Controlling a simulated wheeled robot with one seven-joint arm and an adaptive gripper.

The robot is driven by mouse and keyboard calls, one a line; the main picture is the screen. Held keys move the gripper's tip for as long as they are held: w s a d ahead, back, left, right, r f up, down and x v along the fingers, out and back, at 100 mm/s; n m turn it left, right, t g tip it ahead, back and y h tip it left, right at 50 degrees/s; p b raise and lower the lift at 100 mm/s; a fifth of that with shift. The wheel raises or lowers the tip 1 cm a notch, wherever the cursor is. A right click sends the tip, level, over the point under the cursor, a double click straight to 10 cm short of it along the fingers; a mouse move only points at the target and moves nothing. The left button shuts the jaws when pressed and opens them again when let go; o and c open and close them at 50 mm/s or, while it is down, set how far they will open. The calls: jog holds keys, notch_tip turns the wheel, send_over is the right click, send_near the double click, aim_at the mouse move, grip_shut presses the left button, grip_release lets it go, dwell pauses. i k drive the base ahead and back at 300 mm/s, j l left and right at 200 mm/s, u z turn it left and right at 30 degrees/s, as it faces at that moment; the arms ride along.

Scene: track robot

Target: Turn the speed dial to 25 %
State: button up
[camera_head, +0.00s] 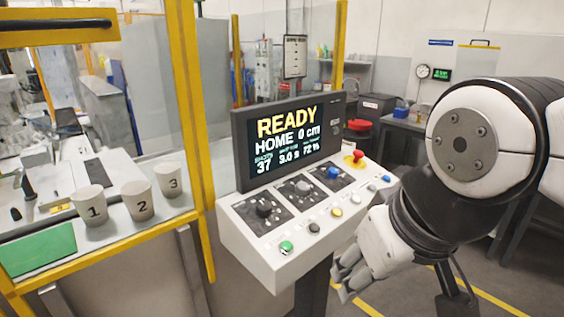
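A white control console (262,265) stands in the middle with three dials on its sloped top: a black dial (264,209), a grey dial (303,188) and a blue dial (333,173). Each sits on a dark plate. Their labels are too small to read, so I cannot tell which is the speed dial. The screen (288,138) behind them reads READY, HOME 0 cm, 37, 3.0 s and what looks like 72 %. My gripper (345,275) is at the console's front right side, lower than the dials and apart from them. Whether its fingers are open or shut is unclear.
A green button (286,247), several other small buttons and a red emergency stop (354,158) on yellow line the console. Cups 1 (91,205), 2 (137,200) and 3 (168,180) and a green mat (38,249) are left, behind a yellow frame (189,120).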

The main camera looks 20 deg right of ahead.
aim_at(333, 173)
jog(key=z, duration=0.4)
jog(key=i+l, duration=0.1)
jog(key=i, duration=0.35)
jog(key=i+l, duration=0.1)
jog(key=i, duration=0.3)
jog(key=j+u, duration=0.05)
